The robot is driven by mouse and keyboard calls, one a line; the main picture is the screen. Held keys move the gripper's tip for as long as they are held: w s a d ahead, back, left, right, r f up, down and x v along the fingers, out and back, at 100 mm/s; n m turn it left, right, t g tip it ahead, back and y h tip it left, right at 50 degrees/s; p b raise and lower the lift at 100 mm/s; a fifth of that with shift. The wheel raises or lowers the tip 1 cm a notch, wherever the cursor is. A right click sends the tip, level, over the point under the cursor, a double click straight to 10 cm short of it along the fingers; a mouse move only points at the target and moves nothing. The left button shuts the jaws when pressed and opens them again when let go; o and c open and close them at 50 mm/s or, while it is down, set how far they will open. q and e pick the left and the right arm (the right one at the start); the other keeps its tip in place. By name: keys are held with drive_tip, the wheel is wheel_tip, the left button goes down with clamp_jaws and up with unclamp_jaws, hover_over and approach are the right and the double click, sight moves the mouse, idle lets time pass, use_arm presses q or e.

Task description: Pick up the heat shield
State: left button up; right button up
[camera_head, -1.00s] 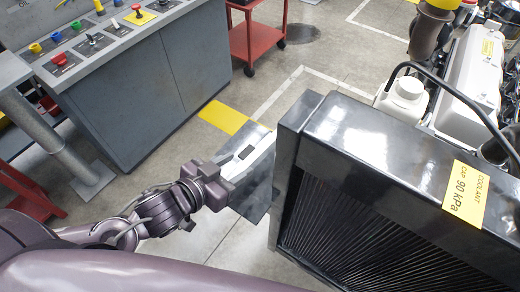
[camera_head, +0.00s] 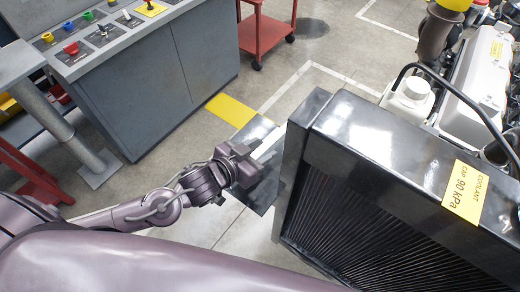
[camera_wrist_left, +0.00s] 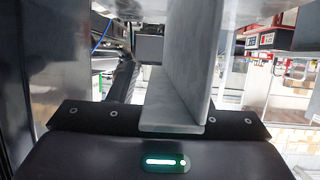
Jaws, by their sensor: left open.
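No part is plainly marked as the heat shield. A dark glossy sheet (camera_head: 262,186) juts out on the left side of the radiator in the head view, and I cannot tell whether it is the shield. My left gripper (camera_head: 262,150) is over this sheet, close to the radiator's left edge, and partly covers it. It is open; contact with the sheet cannot be told. In the left wrist view, a pale grey upright plate (camera_wrist_left: 185,75) rises in front of the dark palm; its identity is unclear. My right gripper is not in view.
The black radiator (camera_head: 385,150) with a yellow coolant label (camera_head: 465,193) fills the right side. The engine (camera_head: 475,85) stands behind it. A grey control cabinet (camera_head: 165,85) and red cart (camera_head: 265,38) stand at the back. Floor between cabinet and radiator is clear.

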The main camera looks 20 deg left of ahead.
use_arm(q)
clamp_jaws()
drive_tip(key=shift+r, duration=0.1)
idle(0.3)
drive_tip(key=shift+r, duration=0.45)
wheel_tip(320, 180, up, 19)
drive_tip(key=p, duration=0.7)
